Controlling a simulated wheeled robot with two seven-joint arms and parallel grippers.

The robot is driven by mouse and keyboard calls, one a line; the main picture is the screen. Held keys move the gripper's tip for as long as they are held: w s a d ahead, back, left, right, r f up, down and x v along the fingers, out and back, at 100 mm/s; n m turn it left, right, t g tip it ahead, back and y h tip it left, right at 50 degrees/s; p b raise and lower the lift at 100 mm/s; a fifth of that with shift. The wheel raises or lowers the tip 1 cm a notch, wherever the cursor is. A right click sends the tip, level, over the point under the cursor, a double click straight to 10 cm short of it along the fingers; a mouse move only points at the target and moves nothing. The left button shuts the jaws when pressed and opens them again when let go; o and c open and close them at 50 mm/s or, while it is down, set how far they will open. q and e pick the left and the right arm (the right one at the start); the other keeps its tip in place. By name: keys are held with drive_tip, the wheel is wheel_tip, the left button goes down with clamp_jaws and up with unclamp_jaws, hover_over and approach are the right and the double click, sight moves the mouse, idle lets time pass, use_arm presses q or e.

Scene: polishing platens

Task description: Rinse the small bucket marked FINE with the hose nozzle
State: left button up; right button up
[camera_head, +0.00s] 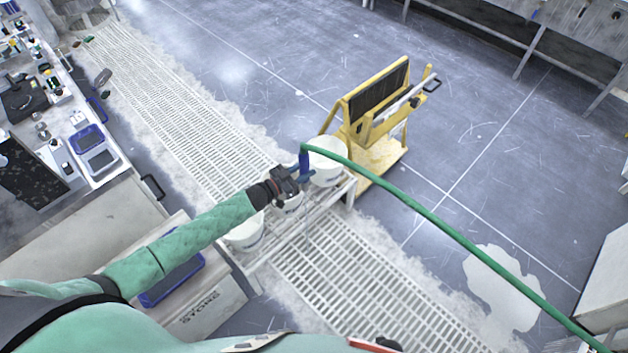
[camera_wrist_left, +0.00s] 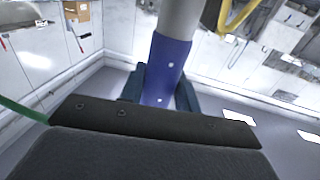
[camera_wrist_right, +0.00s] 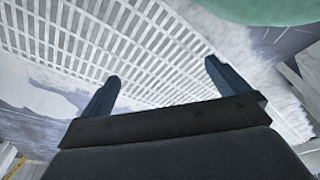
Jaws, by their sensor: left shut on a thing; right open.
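My left gripper (camera_head: 299,179) is shut on the blue hose nozzle (camera_head: 304,160), whose grip also shows between the fingers in the left wrist view (camera_wrist_left: 167,70). A green hose (camera_head: 440,222) runs from the nozzle to the lower right. The gripper is above a low rack (camera_head: 262,254) with three white buckets: a near one (camera_head: 245,238), a middle one (camera_head: 291,207) partly hidden by the gripper, and a far one (camera_head: 330,170) behind the nozzle. Their markings are too small to read. My right gripper (camera_wrist_right: 162,70) is open and empty above the floor grating.
White floor grating (camera_head: 340,275) runs under and past the rack. A yellow cart (camera_head: 375,110) stands just beyond it. A cluttered bench (camera_head: 95,160) is at the left. A pale puddle (camera_head: 500,285) lies at the lower right. The floor beyond the cart is clear.

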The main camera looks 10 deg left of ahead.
use_arm(q)
drive_tip(key=w+a+b, duration=0.4)
drive_tip(key=w+a, duration=0.4)
drive_tip(key=a, duration=0.3)
drive_tip(key=shift+w, duration=0.4)
use_arm(e)
wheel_tip(320, 180, up, 10)
drive_tip(key=w+a, duration=0.2)
drive_tip(key=a, duration=0.1)
drive_tip(key=shift+w+g, duration=0.35)
drive_tip(key=shift+g, duration=0.05)
use_arm(q)
drive_tip(key=shift+a, duration=0.1)
use_arm(e)
drive_tip(key=shift+f, duration=0.1)
